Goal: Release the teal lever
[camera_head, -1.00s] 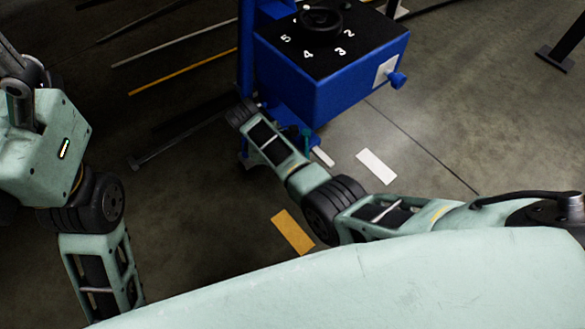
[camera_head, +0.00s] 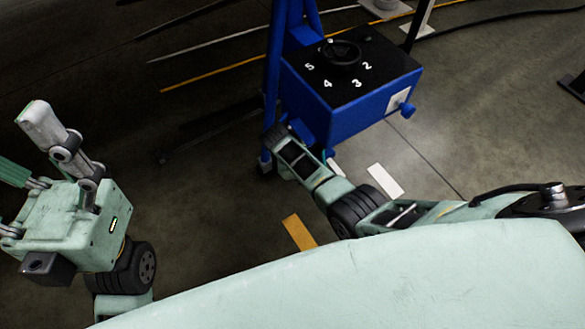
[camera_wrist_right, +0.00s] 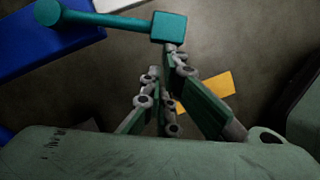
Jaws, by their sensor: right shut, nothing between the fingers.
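The teal lever shows in the right wrist view as a rod (camera_wrist_right: 105,20) with a round knob at its left end and a square block (camera_wrist_right: 168,27) at its right end. My right gripper (camera_wrist_right: 168,58) is shut and empty, its fingertips just below the block; I cannot tell whether they touch it. In the head view the lever and right gripper are hidden by my right arm and the blue box. My left gripper (camera_head: 22,143) is at the left edge of the head view, fingers spread and empty, far from the lever.
The blue box (camera_head: 350,110) has a black numbered top with a dark handwheel (camera_head: 340,53) and a blue knob (camera_head: 407,109) on its side. A blue post (camera_head: 277,70) stands at its left. White (camera_head: 385,181) and yellow (camera_head: 299,232) floor markings lie on open floor.

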